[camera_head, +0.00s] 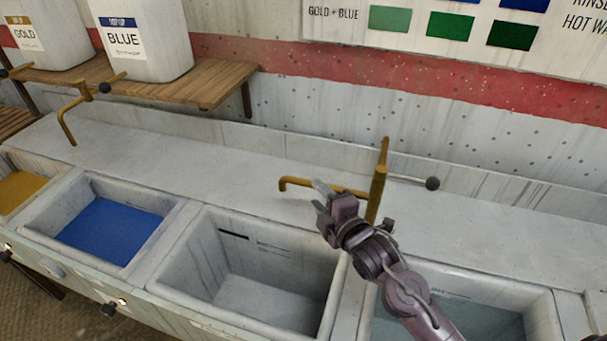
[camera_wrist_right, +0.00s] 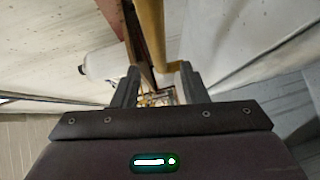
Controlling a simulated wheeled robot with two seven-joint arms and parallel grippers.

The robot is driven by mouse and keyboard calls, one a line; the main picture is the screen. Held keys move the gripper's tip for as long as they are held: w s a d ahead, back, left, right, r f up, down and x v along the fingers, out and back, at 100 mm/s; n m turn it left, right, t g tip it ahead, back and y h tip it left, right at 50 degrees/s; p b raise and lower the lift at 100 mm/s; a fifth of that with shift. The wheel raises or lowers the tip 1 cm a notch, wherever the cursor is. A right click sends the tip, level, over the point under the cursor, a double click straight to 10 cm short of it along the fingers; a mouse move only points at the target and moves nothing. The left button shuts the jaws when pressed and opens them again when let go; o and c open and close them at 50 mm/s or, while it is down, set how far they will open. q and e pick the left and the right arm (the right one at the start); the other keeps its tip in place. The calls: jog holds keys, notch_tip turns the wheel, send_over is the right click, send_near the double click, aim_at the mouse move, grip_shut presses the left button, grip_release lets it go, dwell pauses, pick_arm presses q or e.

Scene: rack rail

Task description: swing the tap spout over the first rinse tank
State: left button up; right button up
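The brass tap has an upright post (camera_head: 377,190) on the back ledge, and its spout (camera_head: 300,183) reaches left with the tip bent down. The spout tip is over the ledge, behind an empty grey tank (camera_head: 262,285). A tank with clear water (camera_head: 480,318) is at the lower right, partly behind my right arm. I cannot read which tank is the first rinse tank. My right gripper (camera_head: 322,196) is in front of the spout, close to it. In the right wrist view the fingers (camera_wrist_right: 158,88) are apart, with brass pipe (camera_wrist_right: 150,35) just beyond; contact is unclear. My left gripper is out of view.
A lever with a black knob (camera_head: 432,183) sticks out right of the post. A blue-filled tank (camera_head: 108,232) and a gold-filled tank (camera_head: 20,188) are at left. A wooden shelf (camera_head: 215,80) holds white containers labelled GOLD (camera_head: 45,55) and BLUE (camera_head: 150,65).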

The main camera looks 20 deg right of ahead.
aim_at(309, 186)
jog(key=x, duration=0.4)
jog(key=shift+w+r+p, duration=0.1)
jog(key=shift+r+p, duration=0.1)
jog(key=shift+p, duration=0.1)
jog(key=shift+x, duration=1)
jog(key=shift+f, duration=0.1)
jog(key=shift+c, duration=1.3)
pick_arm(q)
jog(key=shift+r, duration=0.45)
pick_arm(e)
grip_shut()
